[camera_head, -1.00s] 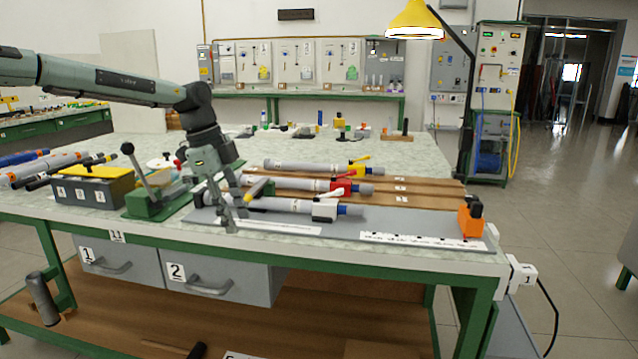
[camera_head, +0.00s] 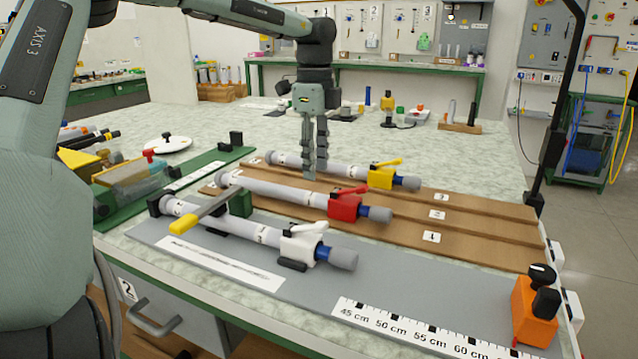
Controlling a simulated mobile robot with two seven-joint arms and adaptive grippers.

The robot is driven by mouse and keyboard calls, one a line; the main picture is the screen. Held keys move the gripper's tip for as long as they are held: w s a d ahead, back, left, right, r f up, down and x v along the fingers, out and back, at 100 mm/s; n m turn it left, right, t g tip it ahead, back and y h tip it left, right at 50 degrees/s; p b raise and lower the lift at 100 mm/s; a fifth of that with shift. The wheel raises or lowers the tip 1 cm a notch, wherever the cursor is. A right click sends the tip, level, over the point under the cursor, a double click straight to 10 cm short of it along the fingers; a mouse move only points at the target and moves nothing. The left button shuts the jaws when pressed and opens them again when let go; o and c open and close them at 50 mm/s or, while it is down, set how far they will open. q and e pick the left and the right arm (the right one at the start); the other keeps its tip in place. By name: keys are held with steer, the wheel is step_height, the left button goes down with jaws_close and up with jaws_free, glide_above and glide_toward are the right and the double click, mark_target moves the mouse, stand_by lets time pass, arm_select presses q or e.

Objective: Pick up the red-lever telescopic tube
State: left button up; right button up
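The red-lever telescopic tube (camera_head: 285,193) is grey with a red clamp and red lever (camera_head: 345,203) and a blue collar. It lies in the middle of three tubes on the brown slotted board. My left gripper (camera_head: 315,175) points down behind it, above the left part of the board. Its two fingers show a narrow gap with nothing seen between them. In the picture the fingertips overlap the yellow-lever tube (camera_head: 345,171) behind; their height above it is hard to tell. My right gripper is not in view.
A white-lever tube (camera_head: 250,232) lies in front on the grey plate with a printed scale (camera_head: 400,331). A yellow-handled lever (camera_head: 205,212) on a green fixture stands near the red-lever tube's left part. An orange block (camera_head: 535,318) stands at the right front. The brown board (camera_head: 470,232) is bare at right.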

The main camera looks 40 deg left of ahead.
mark_target(315, 194)
arm_select(q)
steer(key=shift+w, duration=0.3)
steer(key=shift+s+f, duration=0.15)
steer(key=shift+f, duration=0.55)
steer(key=shift+s+f, duration=0.1)
steer(key=shift+f, duration=0.6)
step_height(315, 194, down, 4)
steer(key=shift+a+f, duration=0.1)
steer(key=shift+f, duration=0.15)
steer(key=shift+w, duration=0.1)
steer(key=c, duration=0.6)
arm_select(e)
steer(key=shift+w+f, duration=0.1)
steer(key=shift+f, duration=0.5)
